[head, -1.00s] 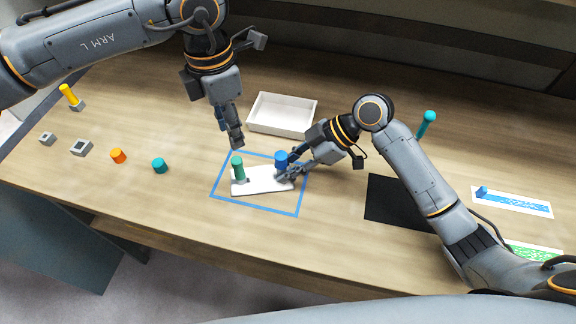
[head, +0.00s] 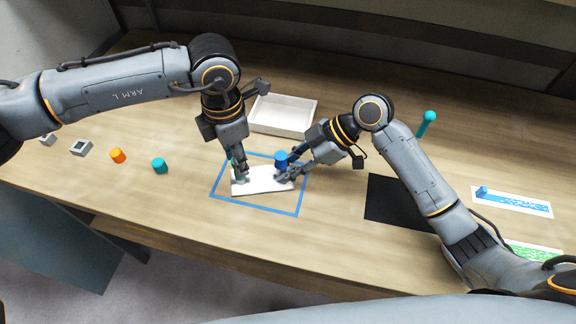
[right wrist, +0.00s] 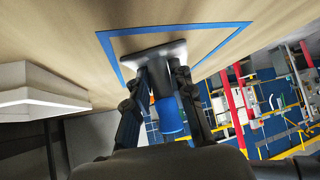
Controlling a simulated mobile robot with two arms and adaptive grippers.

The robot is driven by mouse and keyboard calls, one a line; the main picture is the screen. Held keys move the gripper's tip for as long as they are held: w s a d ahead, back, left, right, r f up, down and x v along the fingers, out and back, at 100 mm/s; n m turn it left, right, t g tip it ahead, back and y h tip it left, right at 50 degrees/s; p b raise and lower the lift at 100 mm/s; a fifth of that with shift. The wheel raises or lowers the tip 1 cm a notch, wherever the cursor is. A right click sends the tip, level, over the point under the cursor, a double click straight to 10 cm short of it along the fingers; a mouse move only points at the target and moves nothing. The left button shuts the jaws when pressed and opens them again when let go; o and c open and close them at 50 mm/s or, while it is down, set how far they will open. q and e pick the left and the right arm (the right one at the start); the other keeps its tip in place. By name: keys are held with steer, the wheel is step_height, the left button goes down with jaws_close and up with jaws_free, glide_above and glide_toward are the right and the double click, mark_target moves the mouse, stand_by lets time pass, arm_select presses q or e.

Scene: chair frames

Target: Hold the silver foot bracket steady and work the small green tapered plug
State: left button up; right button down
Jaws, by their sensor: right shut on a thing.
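The silver foot bracket (head: 264,184) lies as a pale plate inside the blue taped square. It also shows in the right wrist view (right wrist: 153,50). My right gripper (head: 287,175) is shut on the bracket at its right end, where a blue cylinder (head: 281,158) stands. In the right wrist view the blue cylinder (right wrist: 170,115) sits between the fingers. The green tapered plug (head: 234,163) stands at the bracket's left end, mostly hidden behind my left gripper (head: 241,173). The left fingers are down at the plug; whether they are closed on it is unclear.
The blue tape outline (head: 255,207) surrounds the bracket. A white tray (head: 315,107) stands behind. A teal piece (head: 159,165), an orange piece (head: 117,155) and a grey block (head: 82,148) lie left. A black mat (head: 395,203) lies right.

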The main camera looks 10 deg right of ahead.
arm_select(q)
steer(key=shift+f, duration=0.1)
arm_select(e)
steer(key=shift+s+d+f, duration=0.1)
steer(key=shift+s+f, duration=0.05)
steer(key=shift+f, duration=0.3)
arm_select(q)
jaws_close()
steer(key=shift+r, duration=3.1)
arm_select(e)
steer(key=c, duration=1.1)
jaws_free()
arm_select(q)
steer(key=a+r, duration=0.6)
arm_select(e)
steer(key=shift+o, duration=0.2)
steer(key=shift+r, duration=0.1)
